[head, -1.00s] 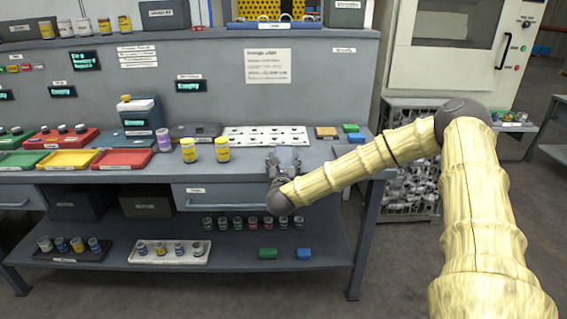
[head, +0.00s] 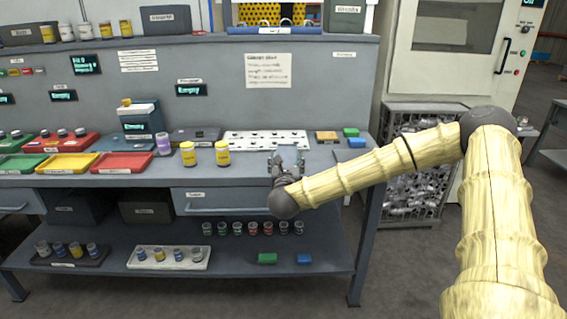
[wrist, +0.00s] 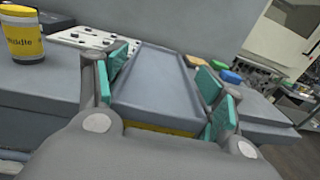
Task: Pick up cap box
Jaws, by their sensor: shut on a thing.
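My gripper (head: 287,163) is at the front edge of the workbench, above the drawer, in the head view. In the wrist view my gripper (wrist: 163,95) has its teal pads on both sides of a grey, rimmed box (wrist: 150,85), which I take to be the cap box. A yellow strip shows along the box's near lower edge. The box is held between the fingers, close to the bench edge. In the head view the box is small and mostly hidden by the fingers. I cannot tell whether its underside touches the bench.
A white plate with holes (head: 265,140) lies behind my gripper. Two yellow jars (head: 222,153) stand to its left, past a gap. Green and blue blocks (head: 356,142) lie to the right. A lower shelf (head: 230,260) holds several small jars.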

